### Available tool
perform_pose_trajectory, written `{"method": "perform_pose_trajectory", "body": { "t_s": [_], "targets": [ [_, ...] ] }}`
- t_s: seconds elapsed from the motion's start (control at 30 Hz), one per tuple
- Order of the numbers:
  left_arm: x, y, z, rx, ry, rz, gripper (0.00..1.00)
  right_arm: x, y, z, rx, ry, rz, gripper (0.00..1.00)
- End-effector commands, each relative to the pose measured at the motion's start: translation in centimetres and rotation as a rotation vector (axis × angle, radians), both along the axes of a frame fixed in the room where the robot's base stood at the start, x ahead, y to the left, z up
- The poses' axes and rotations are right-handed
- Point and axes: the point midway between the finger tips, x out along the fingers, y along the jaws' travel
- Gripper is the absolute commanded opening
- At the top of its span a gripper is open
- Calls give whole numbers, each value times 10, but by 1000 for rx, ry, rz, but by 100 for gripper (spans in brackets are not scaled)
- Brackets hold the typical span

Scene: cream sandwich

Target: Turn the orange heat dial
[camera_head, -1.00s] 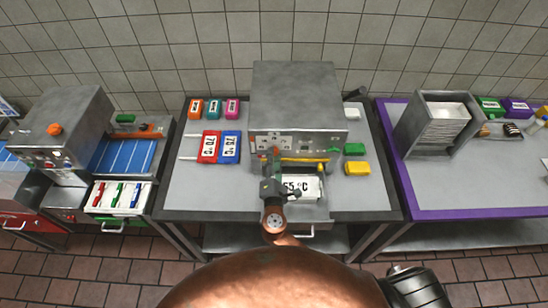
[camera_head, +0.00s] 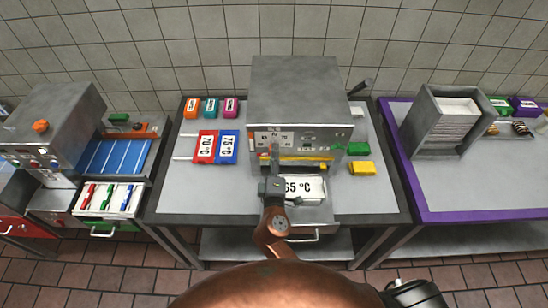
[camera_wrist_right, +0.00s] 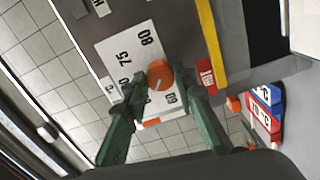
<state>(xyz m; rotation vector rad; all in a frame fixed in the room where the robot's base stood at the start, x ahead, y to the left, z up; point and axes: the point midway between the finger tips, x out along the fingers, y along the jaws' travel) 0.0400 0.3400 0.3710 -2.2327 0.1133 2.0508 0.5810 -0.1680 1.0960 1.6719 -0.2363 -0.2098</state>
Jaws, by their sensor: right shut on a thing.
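The orange heat dial (camera_wrist_right: 160,75) shows in the right wrist view on a white scale panel (camera_wrist_right: 118,52) with printed numbers, 75 and 80 among them. A pale pointer line on the dial points to the lower left of that picture. My right gripper (camera_wrist_right: 161,94) has its two green fingers on either side of the dial, shut on it. In the head view the right gripper (camera_head: 268,158) is at the left front of the grey machine (camera_head: 300,90) and hides the dial. A white 65 °C sign (camera_head: 312,188) lies before the machine. My left gripper is not in view.
Red (camera_head: 205,147) and blue (camera_head: 228,147) temperature signs lie left of the machine. Green (camera_head: 358,149) and yellow (camera_head: 361,168) blocks lie to its right. A yellow bar (camera_head: 305,158) runs along the machine's front. A purple-edged table (camera_head: 480,214) stands at the right.

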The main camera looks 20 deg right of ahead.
Motion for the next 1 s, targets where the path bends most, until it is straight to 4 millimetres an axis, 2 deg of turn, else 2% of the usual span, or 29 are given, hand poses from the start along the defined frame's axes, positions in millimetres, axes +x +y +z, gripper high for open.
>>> {"method": "perform_pose_trajectory", "body": {
  "t_s": [0.2, 0.7, 0.73, 1.0],
  "targets": [
    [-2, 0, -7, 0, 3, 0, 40, 0, -1, -1, 64, -16, -2, 1],
    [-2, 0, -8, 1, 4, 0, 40, 0, 0, 0, 81, -22, -1, 1],
    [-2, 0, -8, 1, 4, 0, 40, 0, 0, 0, 81, -22, -1, 27],
    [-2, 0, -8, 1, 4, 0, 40, 0, 0, 0, 80, -22, 0, 43]
  ]
}}
